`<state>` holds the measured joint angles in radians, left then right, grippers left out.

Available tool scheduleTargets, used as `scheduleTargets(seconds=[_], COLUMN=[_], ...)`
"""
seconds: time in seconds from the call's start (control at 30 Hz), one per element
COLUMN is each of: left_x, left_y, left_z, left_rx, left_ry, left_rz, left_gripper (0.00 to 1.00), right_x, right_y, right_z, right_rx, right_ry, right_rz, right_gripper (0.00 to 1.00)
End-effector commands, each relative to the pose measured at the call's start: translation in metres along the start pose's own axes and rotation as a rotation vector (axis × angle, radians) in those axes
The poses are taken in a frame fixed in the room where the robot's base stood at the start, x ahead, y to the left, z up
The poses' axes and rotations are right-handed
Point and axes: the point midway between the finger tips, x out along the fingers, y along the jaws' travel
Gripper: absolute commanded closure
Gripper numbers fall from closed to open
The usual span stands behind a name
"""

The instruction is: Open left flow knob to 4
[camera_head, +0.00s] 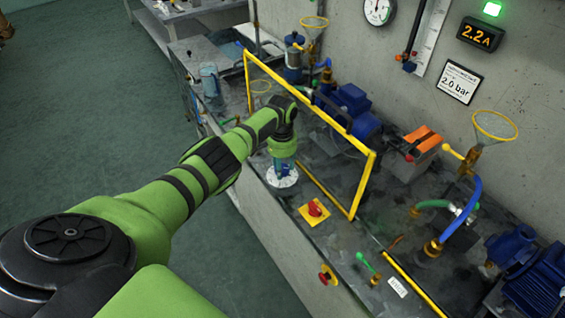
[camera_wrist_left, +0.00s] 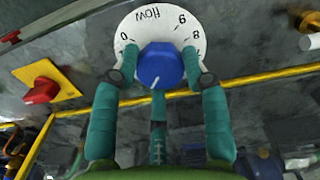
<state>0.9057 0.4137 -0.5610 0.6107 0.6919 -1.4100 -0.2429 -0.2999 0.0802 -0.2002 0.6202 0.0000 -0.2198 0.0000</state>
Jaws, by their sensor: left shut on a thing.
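A white round dial (camera_head: 283,181) sits on the bench top, in front of the yellow frame. My left gripper (camera_head: 282,165) reaches down over the dial. In the wrist view its teal fingers (camera_wrist_left: 162,72) are shut on the knob's two sides. My right gripper is not in view.
A red switch on a yellow plate (camera_head: 305,217) is close to the dial. A yellow frame (camera_head: 362,185) stands right behind my wrist. Blue pumps (camera_head: 350,101), hoses and an orange-topped box (camera_head: 422,140) fill the bench behind. The floor at left is clear.

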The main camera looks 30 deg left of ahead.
Motion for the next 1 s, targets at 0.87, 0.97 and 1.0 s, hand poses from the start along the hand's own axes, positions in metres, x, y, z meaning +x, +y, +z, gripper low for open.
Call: scheduleTargets(seconds=[0.87,0.97,1.0], left_x=[0.005,0.005,0.005], left_y=[0.001,0.001,0.001], left_z=[0.006,0.006,0.007], left_rx=[-0.513,-0.521,-0.523], left_ry=[-0.020,-0.021,-0.021], left_rz=[-0.006,-0.006,-0.006], left_gripper=[0.88,0.88,0.88], right_x=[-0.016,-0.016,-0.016], right_y=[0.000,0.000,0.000], right_z=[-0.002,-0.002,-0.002], right_rx=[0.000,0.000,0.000], right_ry=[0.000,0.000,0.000], right_rz=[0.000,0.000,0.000], right_gripper=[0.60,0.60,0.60])
